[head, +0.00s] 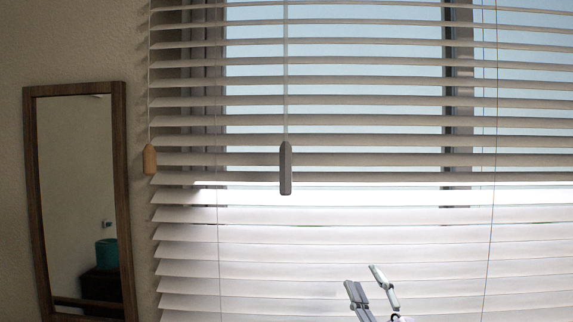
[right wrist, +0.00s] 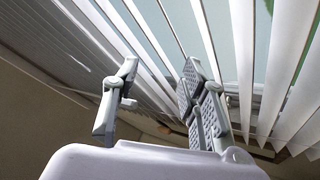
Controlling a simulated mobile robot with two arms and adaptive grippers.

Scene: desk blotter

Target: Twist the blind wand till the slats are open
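The blind wand (head: 286,168) hangs in front of the slats left of the picture's middle in the head view; its thin clear rod ends in a grey handle. The white slats (head: 380,216) show sky through gaps in the upper part, while the lower ones look closely stacked with little gap. My right gripper (head: 362,276) is at the bottom of the head view, below and right of the wand handle, apart from it. In the right wrist view, its fingers (right wrist: 160,70) are spread with nothing between them, slats behind. My left gripper is not in view.
A wooden pull (head: 150,159) hangs on a cord at the blind's left edge. A wood-framed mirror (head: 122,200) is on the wall at left. Thin cords run down through the slats. The space in front of the blind around the wand handle looks clear.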

